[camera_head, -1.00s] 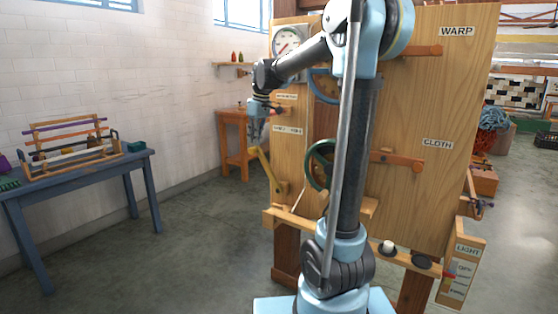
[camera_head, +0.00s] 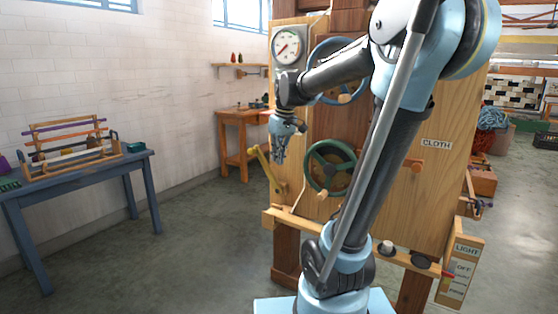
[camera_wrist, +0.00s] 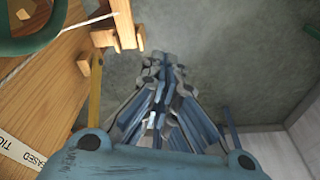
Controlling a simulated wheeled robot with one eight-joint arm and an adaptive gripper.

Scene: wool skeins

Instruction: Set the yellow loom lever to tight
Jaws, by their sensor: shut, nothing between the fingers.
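The yellow lever (camera_head: 267,169) is on the lower left of the wooden loom panel in the head view, slanting from upper left down to its pivot at lower right. In the wrist view a yellow bar (camera_wrist: 95,100), likely the lever, shows to the left of my fingers, partly hidden by my gripper body. My gripper (camera_head: 279,158) is shut and empty. It hangs just right of the lever's upper end in the head view; whether they touch I cannot tell. The fingers (camera_wrist: 164,70) point past the panel's edge over the floor. A label ending in "EASED" (camera_wrist: 22,155) is partly visible.
A green handwheel (camera_head: 331,168) and a blue handwheel (camera_head: 334,44) are on the panel right of my gripper. A dial gauge (camera_head: 288,46) is above. A wooden rail (camera_head: 284,221) runs below. Open floor (camera_head: 200,225) lies to the left.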

